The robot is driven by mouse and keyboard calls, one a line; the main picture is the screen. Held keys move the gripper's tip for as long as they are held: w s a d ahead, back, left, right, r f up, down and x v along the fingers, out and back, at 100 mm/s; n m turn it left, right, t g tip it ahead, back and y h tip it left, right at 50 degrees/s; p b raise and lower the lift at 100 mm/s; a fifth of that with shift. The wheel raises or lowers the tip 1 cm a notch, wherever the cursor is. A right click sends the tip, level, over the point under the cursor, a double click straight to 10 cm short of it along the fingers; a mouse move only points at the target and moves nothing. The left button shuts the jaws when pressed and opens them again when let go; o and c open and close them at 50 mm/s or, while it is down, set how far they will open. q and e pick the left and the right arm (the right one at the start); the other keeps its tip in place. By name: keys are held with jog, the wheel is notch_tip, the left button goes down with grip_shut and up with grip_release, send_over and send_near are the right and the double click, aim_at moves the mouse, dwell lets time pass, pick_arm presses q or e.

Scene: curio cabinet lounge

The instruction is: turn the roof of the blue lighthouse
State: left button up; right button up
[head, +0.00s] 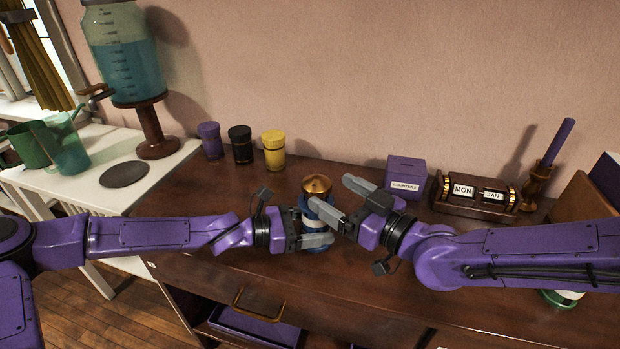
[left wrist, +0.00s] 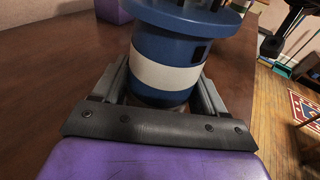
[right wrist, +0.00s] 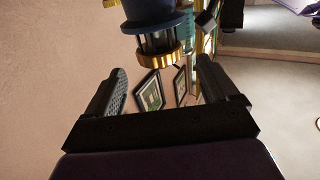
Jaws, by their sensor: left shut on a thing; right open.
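The blue lighthouse (head: 314,228) stands upright on the brown cabinet top, with a white band and a gold roof (head: 317,185). My left gripper (head: 312,240) has its fingers on either side of the lighthouse body and is shut on it; the left wrist view shows the white band (left wrist: 165,66) between them. My right gripper (head: 340,199) is open, to the right of the roof. In the right wrist view the gold roof (right wrist: 160,58) shows upside down, beyond the fingertips and roughly between them. The lower lighthouse is partly hidden by my left fingers.
Purple (head: 209,140), black (head: 240,144) and yellow (head: 274,150) jars stand behind to the left. A purple slotted box (head: 406,177), a MON/JAN calendar block (head: 475,195) and a candlestick (head: 538,182) stand to the right. A glass dispenser (head: 124,55) stands on the white table.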

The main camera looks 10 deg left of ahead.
aim_at(309, 176)
jog(key=x, duration=0.7)
jog(key=shift+w+a, duration=0.1)
jog(key=shift+a, duration=0.1)
jog(key=c, duration=1)
jog(key=shift+t, duration=0.3)
